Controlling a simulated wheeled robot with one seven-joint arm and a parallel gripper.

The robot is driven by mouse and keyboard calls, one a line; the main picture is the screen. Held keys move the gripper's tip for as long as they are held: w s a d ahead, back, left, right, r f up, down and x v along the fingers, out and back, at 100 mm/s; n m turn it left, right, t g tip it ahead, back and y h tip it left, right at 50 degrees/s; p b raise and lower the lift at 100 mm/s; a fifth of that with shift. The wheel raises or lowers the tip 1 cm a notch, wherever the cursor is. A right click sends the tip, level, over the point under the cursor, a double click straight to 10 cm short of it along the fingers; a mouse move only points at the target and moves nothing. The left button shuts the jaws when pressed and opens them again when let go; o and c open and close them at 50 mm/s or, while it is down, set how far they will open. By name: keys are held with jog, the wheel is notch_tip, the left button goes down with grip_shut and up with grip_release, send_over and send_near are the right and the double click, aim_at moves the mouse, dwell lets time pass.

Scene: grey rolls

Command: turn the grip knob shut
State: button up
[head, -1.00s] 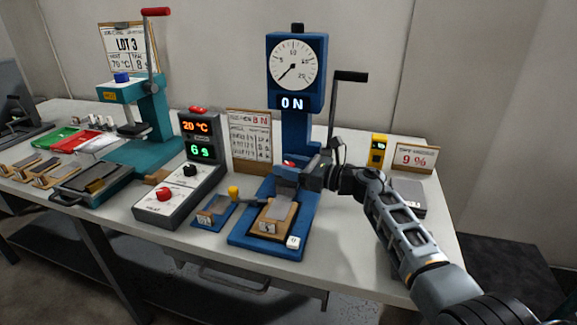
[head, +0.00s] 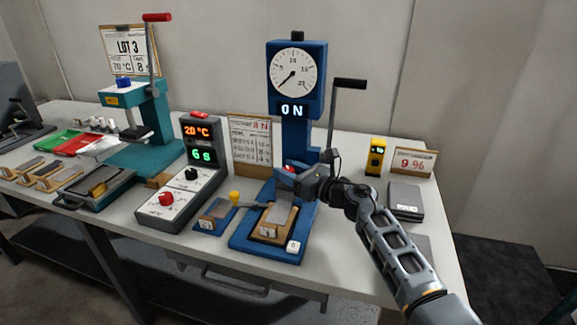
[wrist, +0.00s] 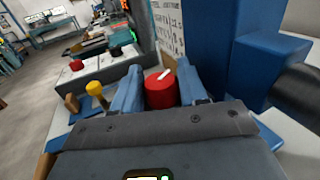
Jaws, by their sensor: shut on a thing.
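The grip knob (wrist: 161,90) is a red cylinder with a white pointer mark on top, slanting up to the right in the wrist view. My gripper (wrist: 161,95) has its two blue fingers on either side of the knob and is shut on it. In the head view my gripper (head: 285,178) is at the column of the blue force tester (head: 297,125), above its base. A bit of red shows there, and the rest of the knob is hidden. The tester's dial (head: 293,74) has its needle to the lower left, and its display reads 0 N.
A wooden block with a grey strip (head: 275,219) lies on the tester's base below my gripper. A black-handled lever (head: 349,84) rises right of the column. A control box (head: 180,200) and a small blue tray (head: 214,217) stand to the left.

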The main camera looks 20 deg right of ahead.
jog(key=m+t+h+p, duration=0.1)
jog(key=m+h, duration=0.1)
jog(key=h, duration=0.1)
jog(key=m+t+h+p, duration=0.1)
jog(key=m+h+p, duration=0.1)
jog(key=h, duration=0.1)
jog(key=shift+a+r, duration=0.15)
jog(key=shift+a, duration=0.05)
jog(key=m+h+p, duration=0.1)
jog(key=m+h, duration=0.3)
jog(key=h, duration=0.2)
jog(key=shift+p, duration=0.3)
jog(key=m+h, duration=0.1)
jog(key=h, duration=0.1)
jog(key=m+g+h+b, duration=0.1)
jog(key=m+h, duration=0.1)
jog(key=m+g+h+b, duration=0.1)
jog(key=h, duration=0.1)
jog(key=shift+w+f, duration=0.1)
jog(key=shift+f, duration=0.15)
jog(key=shift+d+r+m+g+h+b, duration=0.1)
jog(key=shift+d+m+g+h+b, duration=0.05)
jog(key=shift+m+g+h+b, duration=1.6)
jog(key=shift+t+h+p, duration=0.35)
jog(key=shift+p, duration=0.05)
jog(key=o, duration=0.9)
jog(key=shift+r, duration=0.1)
